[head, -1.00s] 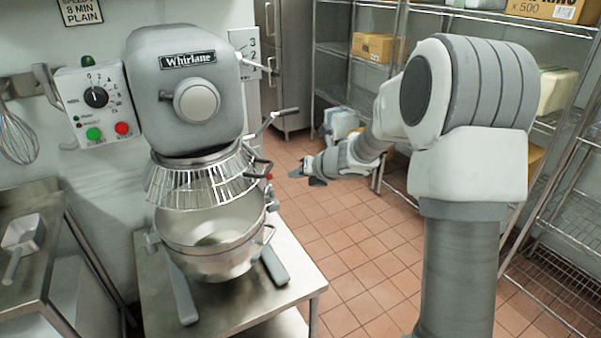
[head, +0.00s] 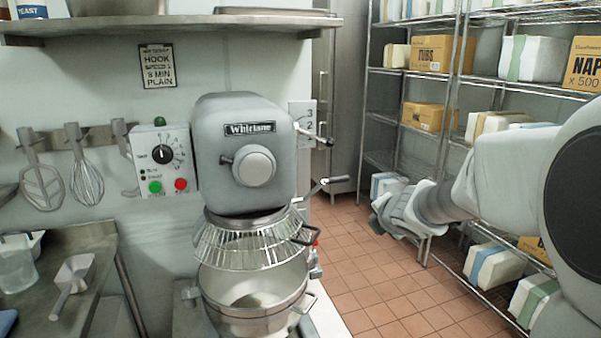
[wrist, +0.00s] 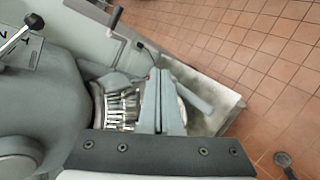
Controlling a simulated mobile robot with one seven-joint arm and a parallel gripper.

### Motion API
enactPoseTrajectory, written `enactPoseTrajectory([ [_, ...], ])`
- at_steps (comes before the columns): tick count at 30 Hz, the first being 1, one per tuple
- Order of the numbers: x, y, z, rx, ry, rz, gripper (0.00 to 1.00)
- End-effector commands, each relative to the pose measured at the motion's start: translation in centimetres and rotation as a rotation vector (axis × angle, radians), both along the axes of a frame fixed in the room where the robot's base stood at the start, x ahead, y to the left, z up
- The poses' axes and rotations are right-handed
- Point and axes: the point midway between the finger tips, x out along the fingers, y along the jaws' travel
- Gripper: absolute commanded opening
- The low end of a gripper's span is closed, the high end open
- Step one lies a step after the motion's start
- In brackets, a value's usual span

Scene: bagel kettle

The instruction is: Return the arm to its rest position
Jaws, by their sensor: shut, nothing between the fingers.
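My gripper (wrist: 162,103) is shut and empty in the wrist view, its two fingers together above the mixer's wire guard and table. In the head view my gripper (head: 383,222) is at the end of my arm, right of the mixer and over the tiled floor. It touches nothing that I can see. The grey Whirlane mixer (head: 248,130) stands left of it, with its wire guard (head: 240,247) above a steel bowl (head: 262,310). The mixer head (wrist: 45,110) fills the left of the wrist view.
A steel counter (head: 100,240) with a scoop (head: 72,280) is at the left. Wire shelving (head: 450,85) with boxes stands at the back right. Red tiled floor (head: 345,258) is open between mixer and shelves. Two levers (head: 318,138) stick out from the mixer's right side.

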Motion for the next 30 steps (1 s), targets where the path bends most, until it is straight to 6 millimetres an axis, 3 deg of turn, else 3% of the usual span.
enactPoseTrajectory([
  [3, -4.0, -1.3, 2.9, 0.198, -0.010, -0.269, 0.00],
  [9, -12.2, -2.5, 4.5, 0.589, -0.003, -0.712, 0.00],
  [14, -19.4, -1.7, 3.9, 0.922, 0.037, -1.038, 0.00],
  [18, -25.4, 0.3, 2.5, 1.189, 0.113, -1.294, 0.00],
  [21, -28.8, 1.9, 1.6, 1.334, 0.177, -1.437, 0.00],
  [25, -31.5, 3.5, 0.8, 1.443, 0.245, -1.557, 0.00],
  [30, -32.6, 4.2, 0.4, 1.486, 0.279, -1.611, 0.00],
])
